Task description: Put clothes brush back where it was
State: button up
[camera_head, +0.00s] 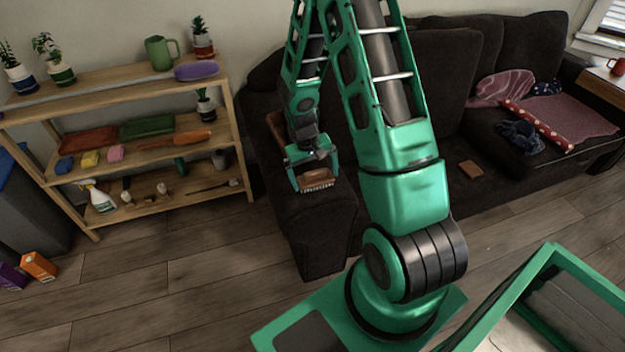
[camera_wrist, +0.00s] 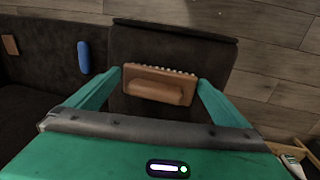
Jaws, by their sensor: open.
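The clothes brush (camera_head: 316,180), brown with pale bristles along one edge, is at the front end of the dark sofa's left armrest (camera_head: 322,215). In the wrist view the brush (camera_wrist: 158,86) appears between the two fingertips, over the dark armrest top (camera_wrist: 215,62). My gripper (camera_head: 312,172) is open, with one finger beside each end of the brush. Only narrow gaps show between the fingers and the brush ends. I cannot tell whether the brush rests fully on the armrest.
A wooden shelf (camera_head: 140,75) with plants, a green jug and cleaning things stands left of the sofa. A brown block (camera_head: 470,170) lies on the seat. A blue object (camera_wrist: 84,57) shows in the wrist view. Open wooden floor (camera_head: 170,290) lies in front.

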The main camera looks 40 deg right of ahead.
aim_at(310, 182)
notch_tip(310, 182, up, 10)
jog(key=a, duration=0.2)
jog(key=s+d+r+m, duration=0.2)
jog(key=s+d+r, duration=0.1)
jog(key=s+r, duration=0.9)
jog(key=s+a+r+y, duration=0.1)
jog(key=s+r, duration=0.2)
jog(key=s, duration=0.4)
jog(key=s+a+r+m+y, duration=0.1)
jog(key=s+r, duration=0.3)
jog(key=s, duration=0.4)
jog(key=shift+s+a+r, duration=0.2)
jog(key=shift+s+a, duration=0.05)
jog(key=shift+a, duration=0.45)
